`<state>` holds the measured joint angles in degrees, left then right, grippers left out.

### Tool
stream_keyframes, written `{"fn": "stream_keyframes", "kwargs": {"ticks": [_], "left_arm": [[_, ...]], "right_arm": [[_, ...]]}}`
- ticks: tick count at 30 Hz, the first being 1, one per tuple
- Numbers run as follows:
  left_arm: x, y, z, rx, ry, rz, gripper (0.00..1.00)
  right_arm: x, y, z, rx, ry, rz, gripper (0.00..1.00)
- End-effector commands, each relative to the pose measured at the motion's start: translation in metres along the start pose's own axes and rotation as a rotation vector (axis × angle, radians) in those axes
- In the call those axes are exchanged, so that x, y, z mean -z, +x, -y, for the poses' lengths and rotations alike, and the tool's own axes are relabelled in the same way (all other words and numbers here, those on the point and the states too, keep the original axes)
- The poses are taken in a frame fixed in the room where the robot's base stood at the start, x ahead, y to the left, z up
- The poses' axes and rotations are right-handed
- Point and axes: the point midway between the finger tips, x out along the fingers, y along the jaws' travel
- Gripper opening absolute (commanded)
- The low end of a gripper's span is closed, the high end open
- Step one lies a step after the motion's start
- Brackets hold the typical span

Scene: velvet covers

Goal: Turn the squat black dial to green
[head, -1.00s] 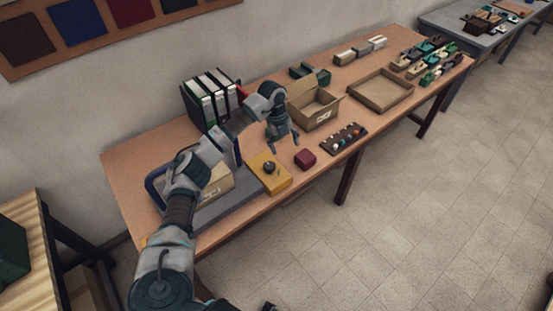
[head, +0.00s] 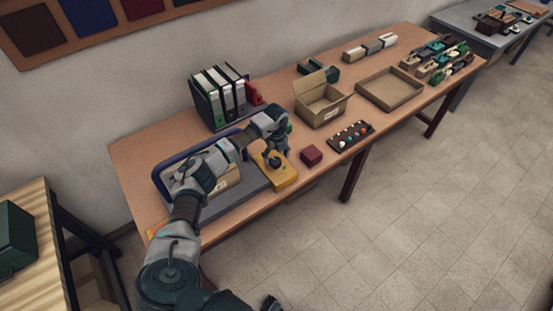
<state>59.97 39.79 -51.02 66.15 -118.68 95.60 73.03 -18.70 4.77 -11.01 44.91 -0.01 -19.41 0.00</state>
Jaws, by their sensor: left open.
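The squat black dial (head: 274,162) sits on top of a yellow box (head: 284,179) near the front edge of the wooden table. My left gripper (head: 277,152) is open, pointing down, with its fingers right at the dial. The fingers and wrist hide part of the dial and the back of the yellow box. I cannot tell whether the fingers touch the dial. No green mark or pointer can be made out on it.
A dark red block (head: 311,155) stands just right of the yellow box. A grey board with a blue frame (head: 158,185) lies under my left arm. Binders (head: 221,98) stand behind. An open cardboard box (head: 322,106) and a dark strip with coloured knobs (head: 351,135) are farther right.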

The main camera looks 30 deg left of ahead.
Motion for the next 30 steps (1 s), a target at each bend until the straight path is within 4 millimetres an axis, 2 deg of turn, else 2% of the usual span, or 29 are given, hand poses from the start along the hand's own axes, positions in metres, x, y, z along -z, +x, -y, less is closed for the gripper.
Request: {"fn": "stream_keyframes", "kwargs": {"ticks": [3, 6, 14, 17, 21, 22, 30], "left_arm": [[0.0, 0.013, 0.0, -0.001, -0.001, -0.002, 0.74], [0.0, 0.018, 0.0, 0.001, 0.0, -0.001, 0.74], [0.001, 0.019, 0.001, 0.001, 0.0, 0.0, 0.74], [0.002, 0.019, 0.002, 0.0, 0.0, 0.001, 0.54], [0.002, 0.018, 0.002, 0.0, 0.001, 0.001, 0.19], [0.002, 0.018, 0.002, 0.001, 0.001, 0.001, 0.14], [0.001, 0.019, 0.001, 0.003, 0.024, -0.002, 0.14]], "right_arm": [[0.0, 0.0, -0.002, -0.002, -0.001, 0.003, 0.51], [0.0, 0.0, -0.002, -0.003, -0.001, 0.004, 0.51], [0.002, 0.0, -0.002, -0.002, -0.001, 0.001, 0.51], [0.002, 0.0, -0.001, -0.001, -0.001, 0.001, 0.51], [0.003, 0.0, 0.0, 0.0, 0.0, -0.001, 0.51], [0.003, 0.0, 0.0, 0.0, 0.0, -0.001, 0.51], [0.003, 0.0, 0.0, 0.0, 0.0, -0.002, 0.51]]}}
